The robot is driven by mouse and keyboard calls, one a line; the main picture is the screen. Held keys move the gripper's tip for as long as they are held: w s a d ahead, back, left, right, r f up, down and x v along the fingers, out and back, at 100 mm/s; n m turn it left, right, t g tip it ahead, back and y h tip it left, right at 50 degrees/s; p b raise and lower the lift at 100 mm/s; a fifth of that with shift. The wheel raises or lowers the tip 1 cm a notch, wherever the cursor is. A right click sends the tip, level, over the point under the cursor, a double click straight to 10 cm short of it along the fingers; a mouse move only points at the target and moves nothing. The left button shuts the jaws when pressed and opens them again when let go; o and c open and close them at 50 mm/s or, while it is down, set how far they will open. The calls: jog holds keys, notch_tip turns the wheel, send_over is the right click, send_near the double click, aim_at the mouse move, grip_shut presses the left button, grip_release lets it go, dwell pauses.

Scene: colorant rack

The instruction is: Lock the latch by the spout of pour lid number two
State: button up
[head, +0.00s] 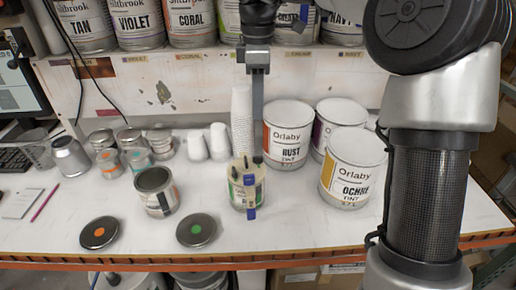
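A small can (243,195) with a green mark on its label stands near the table's front, right of centre among the small cans. A cream pour lid (247,168) sits on top of it, with small dark parts on its top. A blue piece (250,212) hangs down the can's front. I cannot read a number on the lid, nor tell which part is the spout latch or how it is set. My gripper (258,158) points straight down, with its tip at the lid's right rear edge. Contact is unclear. The fingers overlap in this view, so their opening is hidden.
An open can (154,190) stands left; two loose lids, orange-dotted (99,232) and green-dotted (197,230), lie in front. A white cup stack (241,115) and the Rust can (288,135) stand close behind. The Ochre can (351,168) is right. Table front right of the pour-lid can is clear.

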aim_at(258, 160)
notch_tip(258, 160, down, 15)
jog(key=shift+f+b, duration=0.2)
jog(key=shift+b, duration=0.35)
grip_shut()
